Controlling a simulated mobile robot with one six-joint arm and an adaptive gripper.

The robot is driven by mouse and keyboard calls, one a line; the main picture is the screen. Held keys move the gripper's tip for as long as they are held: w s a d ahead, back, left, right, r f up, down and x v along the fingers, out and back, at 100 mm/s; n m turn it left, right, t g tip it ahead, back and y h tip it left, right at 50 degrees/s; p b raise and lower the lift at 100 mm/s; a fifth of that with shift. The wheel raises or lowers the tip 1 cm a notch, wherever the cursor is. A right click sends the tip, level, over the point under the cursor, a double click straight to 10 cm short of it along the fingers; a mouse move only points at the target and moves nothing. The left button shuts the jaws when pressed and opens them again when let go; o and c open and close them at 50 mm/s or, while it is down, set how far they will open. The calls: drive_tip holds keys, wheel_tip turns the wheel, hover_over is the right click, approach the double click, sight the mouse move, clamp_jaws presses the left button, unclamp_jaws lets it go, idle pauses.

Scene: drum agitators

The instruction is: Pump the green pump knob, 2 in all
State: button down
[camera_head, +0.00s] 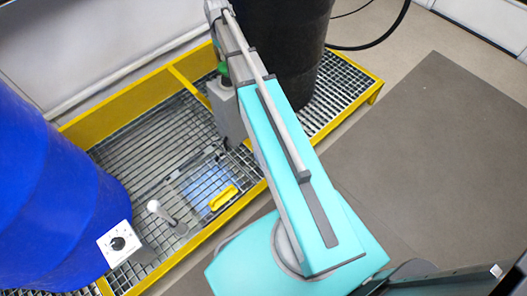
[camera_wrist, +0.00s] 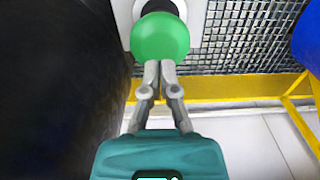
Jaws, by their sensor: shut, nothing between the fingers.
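The green pump knob (camera_wrist: 160,37) is a rounded green button on a black collar (camera_wrist: 160,6), set on a pale panel (camera_wrist: 195,12) in the wrist view. My gripper (camera_wrist: 160,66) is shut and empty, with its fingertips right at the knob's lower edge. I cannot tell whether they touch it. In the head view a little of the green knob (camera_head: 223,69) shows beside my arm, above a grey box (camera_head: 225,108). My arm hides the rest of the knob, and my gripper cannot be made out there.
A black drum (camera_head: 285,45) stands close behind my arm, and a blue drum (camera_head: 50,190) stands at the left. Both are on a metal grating with a yellow frame (camera_head: 120,108). A white dial box (camera_head: 119,244) and a grey lever (camera_head: 162,212) are near the blue drum.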

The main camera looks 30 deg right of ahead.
sight(226, 65)
drive_tip(key=shift+f, duration=0.25)
idle(0.4)
drive_tip(key=shift+f+b, duration=2.6)
drive_tip(key=shift+b, duration=0.25)
drive_tip(key=shift+r, duration=0.2)
drive_tip(key=shift+r+p, duration=2.65)
drive_tip(key=shift+p, duration=0.2)
drive_tip(key=shift+r, duration=0.1)
wheel_tip(226, 65, up, 6)
drive_tip(key=p, duration=0.6)
